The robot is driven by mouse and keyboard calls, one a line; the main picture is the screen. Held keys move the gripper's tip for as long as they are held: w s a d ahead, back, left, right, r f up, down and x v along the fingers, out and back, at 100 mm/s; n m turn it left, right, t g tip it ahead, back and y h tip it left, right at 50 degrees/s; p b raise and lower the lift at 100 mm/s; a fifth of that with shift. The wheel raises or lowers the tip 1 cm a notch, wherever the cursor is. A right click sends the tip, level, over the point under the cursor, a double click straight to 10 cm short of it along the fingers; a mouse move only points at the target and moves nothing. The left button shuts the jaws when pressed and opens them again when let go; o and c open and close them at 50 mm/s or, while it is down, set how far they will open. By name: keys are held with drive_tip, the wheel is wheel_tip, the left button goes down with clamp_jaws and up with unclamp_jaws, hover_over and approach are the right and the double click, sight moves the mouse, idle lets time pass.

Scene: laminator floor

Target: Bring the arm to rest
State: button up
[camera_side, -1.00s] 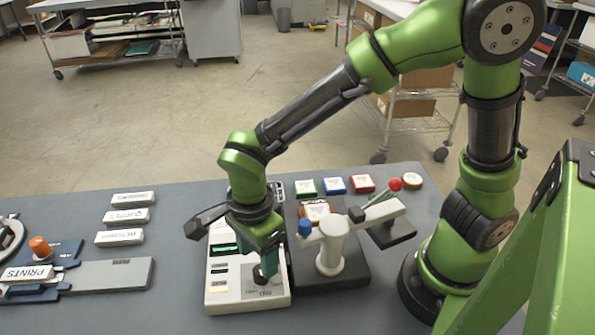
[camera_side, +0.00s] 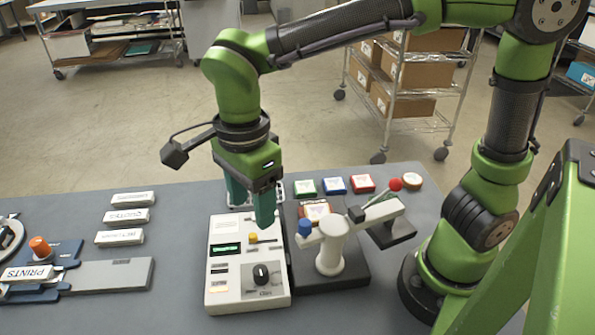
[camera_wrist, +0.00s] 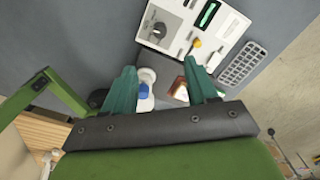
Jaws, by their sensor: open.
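My gripper (camera_side: 250,205) is open and empty, pointing down above the back part of the white control panel (camera_side: 222,290). Its two teal fingers also show in the wrist view (camera_wrist: 165,90), apart with nothing between them. The panel carries a black knob (camera_side: 261,273), a yellow-orange button (camera_side: 253,238) and a green display (camera_side: 226,248). In the wrist view the panel lies ahead of the fingers, with the knob (camera_wrist: 158,30) and the button (camera_wrist: 196,43) in sight. The fingers touch nothing that I can see.
Right of the panel stands a white post with a lever arm (camera_side: 331,255), a blue end and a red ball (camera_side: 395,184). Several coloured blocks (camera_side: 334,185) lie behind it. White labelled blocks (camera_side: 120,238) and an orange-knobbed blue device (camera_side: 40,250) are at left. Space above the table is free.

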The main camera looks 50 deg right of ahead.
drive_tip(key=s+d+r+n+t+y, duration=0.1)
drive_tip(key=s+d+n+t, duration=0.1)
drive_tip(key=d+n, duration=0.6)
drive_tip(key=s+d+r+n+t+y, duration=0.1)
drive_tip(key=s+d+r+n+t, duration=0.1)
drive_tip(key=d+n+t, duration=0.3)
drive_tip(key=s+d+n, duration=0.1)
drive_tip(key=d+n, duration=0.2)
drive_tip(key=d, duration=0.1)
